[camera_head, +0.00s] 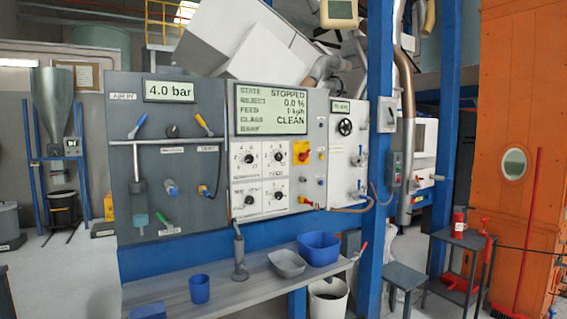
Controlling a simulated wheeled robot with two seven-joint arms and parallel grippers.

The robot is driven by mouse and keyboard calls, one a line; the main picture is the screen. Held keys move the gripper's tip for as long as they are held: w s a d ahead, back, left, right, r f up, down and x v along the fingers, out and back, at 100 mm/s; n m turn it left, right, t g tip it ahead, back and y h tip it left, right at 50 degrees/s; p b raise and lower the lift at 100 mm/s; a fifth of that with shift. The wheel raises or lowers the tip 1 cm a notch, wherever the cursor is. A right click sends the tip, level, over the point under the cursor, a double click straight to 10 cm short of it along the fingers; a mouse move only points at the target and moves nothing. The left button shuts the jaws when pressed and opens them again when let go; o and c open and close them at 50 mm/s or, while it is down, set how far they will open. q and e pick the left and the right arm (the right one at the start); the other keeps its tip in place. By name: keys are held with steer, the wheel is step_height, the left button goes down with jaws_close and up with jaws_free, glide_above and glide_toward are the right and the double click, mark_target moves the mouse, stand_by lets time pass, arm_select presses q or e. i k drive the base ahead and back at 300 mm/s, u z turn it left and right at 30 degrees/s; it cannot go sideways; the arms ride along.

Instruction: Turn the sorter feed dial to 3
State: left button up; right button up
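A grey control panel (215,218) stands ahead of me. It carries a block of small white dial plates in two rows, with dark knobs. The upper right dial (279,157) has a label below it that looks like FEED, but the lettering is too small to be sure. The upper left dial (249,159) and the two lower dials sit beside and below it. The pointer settings are too small to read. The display (271,110) above reads STATE STOPPED, REJECT 0.0 %, FEED 0 kg/h and CLASS CLEAN. Neither of my grippers is in view.
A red-and-yellow switch (301,153) is just right of the dials. A shelf (222,296) below juts out, holding blue containers and a grey tray (287,263). A blue post (378,190) stands right of the panel. A stool (404,277) stands in front of it.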

mark_target(279, 157)
steer(key=z, duration=0.6)
steer(key=i, duration=1.05)
steer(key=z, duration=0.2)
